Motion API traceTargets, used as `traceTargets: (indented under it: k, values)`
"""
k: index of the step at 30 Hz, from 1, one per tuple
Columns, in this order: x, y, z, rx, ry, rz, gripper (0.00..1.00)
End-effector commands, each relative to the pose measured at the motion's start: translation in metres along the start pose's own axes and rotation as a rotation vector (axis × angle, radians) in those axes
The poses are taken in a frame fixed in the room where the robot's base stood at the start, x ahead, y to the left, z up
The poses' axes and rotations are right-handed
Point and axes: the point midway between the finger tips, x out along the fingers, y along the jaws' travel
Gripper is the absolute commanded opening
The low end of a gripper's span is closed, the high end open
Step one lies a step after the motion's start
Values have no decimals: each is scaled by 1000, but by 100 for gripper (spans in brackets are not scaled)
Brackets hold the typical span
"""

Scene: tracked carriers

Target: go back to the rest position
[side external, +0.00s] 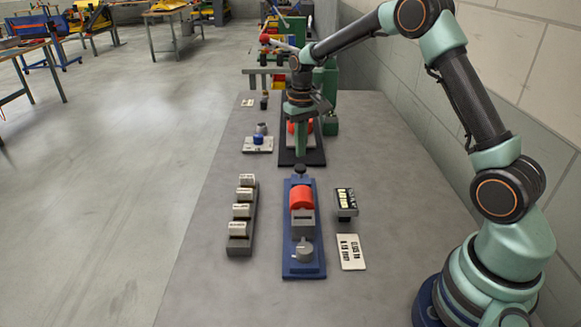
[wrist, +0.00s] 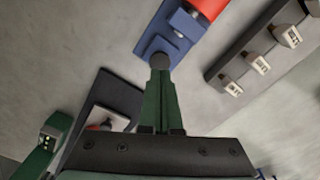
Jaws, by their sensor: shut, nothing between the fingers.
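My gripper (side external: 300,140) points down over the black base plate (side external: 287,160) of a second machine at the middle of the table. In the wrist view its green fingers (wrist: 160,88) are together with nothing between them. A red part (side external: 309,126) on the black plate is partly hidden behind the gripper. The blue-based fixture (side external: 290,265) lies in front of the gripper, with a red cylinder (side external: 301,197), a grey block and a grey knob. In the wrist view the fingertips overlap a dark round knob at the fixture's end; I cannot tell the gap.
A grey rack (side external: 240,246) with several pale labelled blocks stands left of the blue fixture. A dark display (side external: 345,201) and a white card (side external: 351,252) lie right of it. A small white plate with a blue piece (side external: 258,140) sits left of the gripper. A wall runs along the right.

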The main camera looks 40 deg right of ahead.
Motion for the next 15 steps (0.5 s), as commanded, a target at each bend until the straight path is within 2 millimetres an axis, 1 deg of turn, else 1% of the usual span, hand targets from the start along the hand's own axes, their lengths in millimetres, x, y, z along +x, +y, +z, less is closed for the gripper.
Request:
traceTargets:
  k: [5, 8, 11, 14, 15]
  values:
    - [0, 0, 0, 0, 0, 0, 0]
    - [-4, -1, 1, -3, 6, 0, 0]
    - [-18, -4, 6, -13, 26, -2, 0]
    - [-43, -10, 18, -32, 65, -6, 0]
    - [-54, -12, 24, -41, 83, -7, 0]
